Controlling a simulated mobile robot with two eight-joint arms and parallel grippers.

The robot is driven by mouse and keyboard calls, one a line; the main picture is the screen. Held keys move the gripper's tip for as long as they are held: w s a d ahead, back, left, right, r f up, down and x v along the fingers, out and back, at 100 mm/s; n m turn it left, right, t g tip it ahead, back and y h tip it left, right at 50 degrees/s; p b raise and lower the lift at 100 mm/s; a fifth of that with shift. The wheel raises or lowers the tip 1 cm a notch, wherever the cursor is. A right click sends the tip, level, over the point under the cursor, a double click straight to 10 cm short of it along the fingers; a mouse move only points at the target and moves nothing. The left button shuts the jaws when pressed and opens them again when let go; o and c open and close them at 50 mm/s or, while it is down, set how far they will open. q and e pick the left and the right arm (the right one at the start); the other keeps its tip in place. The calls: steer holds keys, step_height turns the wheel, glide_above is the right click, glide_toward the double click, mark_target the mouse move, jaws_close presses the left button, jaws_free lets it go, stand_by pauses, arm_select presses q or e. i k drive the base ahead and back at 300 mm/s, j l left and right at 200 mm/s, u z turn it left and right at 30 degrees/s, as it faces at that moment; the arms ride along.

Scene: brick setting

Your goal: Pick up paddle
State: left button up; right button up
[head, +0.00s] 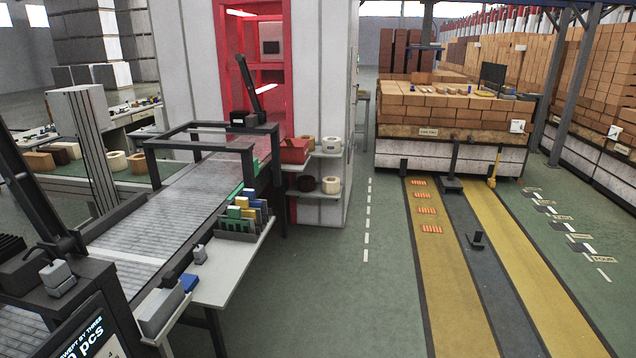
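I cannot make out a thing that is surely the paddle. A slim yellow upright object (495,168) stands at the front right of the brick stack's base; it is too small to tell what it is. A small dark object with an upright stem (477,240) lies on the dark floor lane. Neither of my grippers is in view.
A roller conveyor (165,210) with a black frame (205,135) fills the left, beside a white side table (235,262). A brick stack (450,105) on a low base stands at the back right. Green floor (330,300) and yellow lanes (450,290) are mostly clear.

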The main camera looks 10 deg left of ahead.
mark_target(248, 212)
steer(key=i+u, duration=0.15)
steer(key=i, duration=0.35)
steer(key=i+l+u, duration=0.2)
steer(key=i, duration=0.35)
steer(key=i+u, duration=0.15)
steer(key=i, duration=0.35)
